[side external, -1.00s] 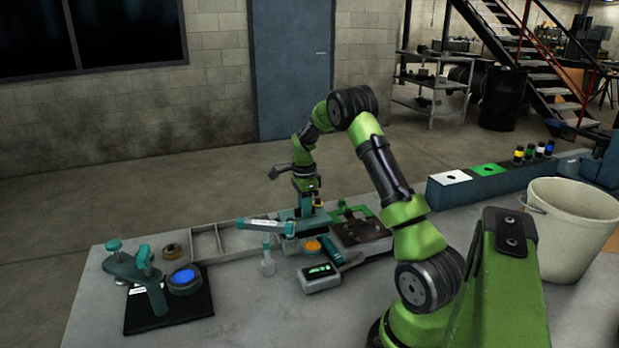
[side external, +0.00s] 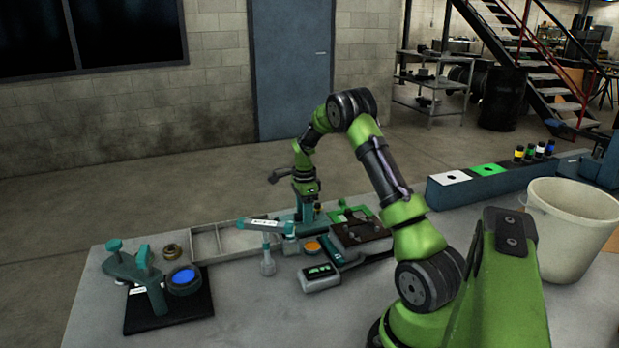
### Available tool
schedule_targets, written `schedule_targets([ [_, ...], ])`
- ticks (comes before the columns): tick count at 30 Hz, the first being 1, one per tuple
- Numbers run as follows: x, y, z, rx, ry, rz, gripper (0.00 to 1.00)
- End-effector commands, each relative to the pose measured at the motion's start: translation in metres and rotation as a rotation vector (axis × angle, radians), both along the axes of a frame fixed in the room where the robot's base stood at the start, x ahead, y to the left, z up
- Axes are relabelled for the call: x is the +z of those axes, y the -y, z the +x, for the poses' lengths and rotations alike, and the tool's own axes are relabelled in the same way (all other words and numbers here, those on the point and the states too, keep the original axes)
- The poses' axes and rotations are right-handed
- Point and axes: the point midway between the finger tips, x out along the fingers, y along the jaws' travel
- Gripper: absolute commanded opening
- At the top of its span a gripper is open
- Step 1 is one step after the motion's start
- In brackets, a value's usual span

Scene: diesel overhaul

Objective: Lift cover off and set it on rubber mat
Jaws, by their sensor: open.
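My gripper (side external: 306,210) points down over the back middle of the bench, with its fingers partly lost against teal parts of a stand behind the gauge box. A dark brown plate (side external: 360,232) lies on a green-edged fixture just right of my gripper; it may be the cover, but I cannot tell for sure. No part is visibly held by my gripper. A flat black mat (side external: 190,318) lies at the bench's front left, and a teal clamp fixture (side external: 150,285) and a blue-faced ring (side external: 184,279) stand on it.
A teal arm with a white label (side external: 265,224), a small clear bottle (side external: 267,264), a display box (side external: 320,278) and an orange-topped pot (side external: 312,247) crowd the middle. A grey divided tray (side external: 225,240) lies behind. A white bucket (side external: 570,235) stands right. The front centre of the bench is clear.

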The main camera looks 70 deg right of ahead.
Motion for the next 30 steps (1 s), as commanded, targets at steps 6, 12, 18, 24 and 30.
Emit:
schedule_targets([
  [6,0.026,0.001,0.001,-0.001,0.004,-0.006,0.49],
  [12,0.075,0.001,0.002,0.001,0.006,-0.006,0.49],
  [18,0.123,0.001,0.001,0.001,0.006,-0.006,0.49],
  [24,0.156,0.001,0.001,0.000,0.005,-0.005,0.49],
  [30,0.176,-0.006,0.006,0.018,0.016,-0.011,0.49],
])
